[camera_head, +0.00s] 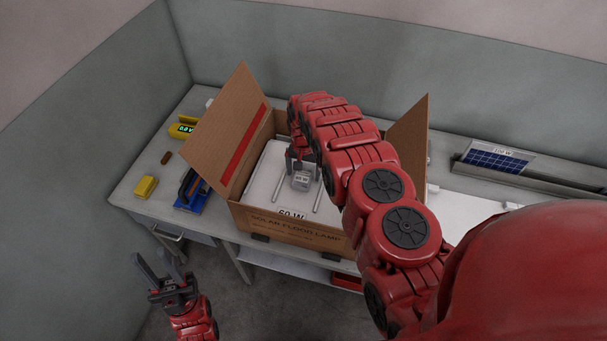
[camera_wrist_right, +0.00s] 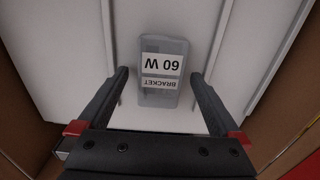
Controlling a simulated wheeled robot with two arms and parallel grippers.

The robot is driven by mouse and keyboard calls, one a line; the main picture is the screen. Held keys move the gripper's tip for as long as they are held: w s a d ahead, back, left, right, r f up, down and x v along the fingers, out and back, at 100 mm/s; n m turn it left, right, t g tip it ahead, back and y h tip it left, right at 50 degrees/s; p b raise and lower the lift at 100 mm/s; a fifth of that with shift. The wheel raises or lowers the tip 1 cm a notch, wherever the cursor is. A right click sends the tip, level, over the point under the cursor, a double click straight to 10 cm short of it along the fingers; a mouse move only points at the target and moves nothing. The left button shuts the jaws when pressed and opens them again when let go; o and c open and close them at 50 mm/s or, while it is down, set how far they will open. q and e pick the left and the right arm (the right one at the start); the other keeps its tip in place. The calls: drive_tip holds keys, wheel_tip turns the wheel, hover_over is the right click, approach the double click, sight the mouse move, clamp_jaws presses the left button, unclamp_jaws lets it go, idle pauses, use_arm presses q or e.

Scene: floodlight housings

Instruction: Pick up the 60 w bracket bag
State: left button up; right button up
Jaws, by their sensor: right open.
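The 60 W bracket bag (camera_head: 301,180) is a small grey pouch with a white label. It lies on a white panel (camera_head: 262,182) inside the open cardboard box (camera_head: 285,228). In the right wrist view the bag (camera_wrist_right: 165,82) shows its label upside down, reading 60 W BRACKET. My right gripper (camera_wrist_right: 162,80) is open, with one finger on each side of the bag and gaps to both. Whether the fingertips reach down to the panel is unclear. My left gripper (camera_head: 160,266) is open and empty, low in front of the bench at the left.
The box flaps stand open, the left one (camera_head: 228,130) with a red stripe. Left of the box are a yellow block (camera_head: 146,187), a yellow meter (camera_head: 183,128) and a blue item (camera_head: 190,194). A solar panel (camera_head: 495,160) lies at the right. My right arm hides part of the box.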

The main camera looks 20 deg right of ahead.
drive_tip(key=shift+c, duration=0.3)
drive_tip(key=c, duration=1.4)
drive_tip(key=shift+r, duration=0.1)
